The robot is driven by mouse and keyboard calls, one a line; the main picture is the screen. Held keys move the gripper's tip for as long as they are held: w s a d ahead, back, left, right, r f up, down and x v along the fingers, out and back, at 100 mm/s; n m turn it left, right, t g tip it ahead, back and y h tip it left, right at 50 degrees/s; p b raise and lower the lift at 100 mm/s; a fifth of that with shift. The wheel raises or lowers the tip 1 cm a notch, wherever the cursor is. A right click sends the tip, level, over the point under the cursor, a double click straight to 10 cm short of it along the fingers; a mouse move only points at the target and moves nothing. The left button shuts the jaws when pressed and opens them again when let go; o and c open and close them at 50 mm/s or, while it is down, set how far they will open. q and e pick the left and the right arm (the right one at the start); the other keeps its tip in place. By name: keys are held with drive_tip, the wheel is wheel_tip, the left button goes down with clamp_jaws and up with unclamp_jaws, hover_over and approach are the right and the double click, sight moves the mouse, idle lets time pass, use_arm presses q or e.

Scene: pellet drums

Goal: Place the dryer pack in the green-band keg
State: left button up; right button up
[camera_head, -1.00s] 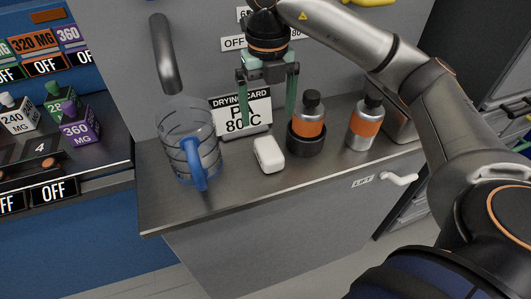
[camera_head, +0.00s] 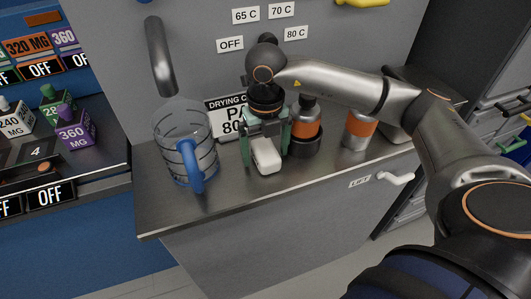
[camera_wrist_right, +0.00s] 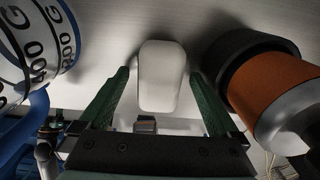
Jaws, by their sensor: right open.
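A small white rounded block, which I take to be the dryer pack (camera_head: 267,158), lies on the steel counter. My right gripper (camera_head: 266,150) is open and points down over it. In the right wrist view, the white pack (camera_wrist_right: 160,78) lies between the two green fingers (camera_wrist_right: 160,74), with a gap on each side. No keg with a green band can be made out. My left gripper is out of view.
A clear jug with a blue handle (camera_head: 192,168) stands left of the pack. An orange-band bottle (camera_head: 307,122) in a black cup (camera_head: 304,147) stands close on the right, another orange-band bottle (camera_head: 359,130) beyond it. The counter's front strip (camera_head: 225,201) is clear.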

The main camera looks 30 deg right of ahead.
drive_tip(key=c, duration=1.5)
clamp_jaws()
drive_tip(key=shift+r, duration=0.2)
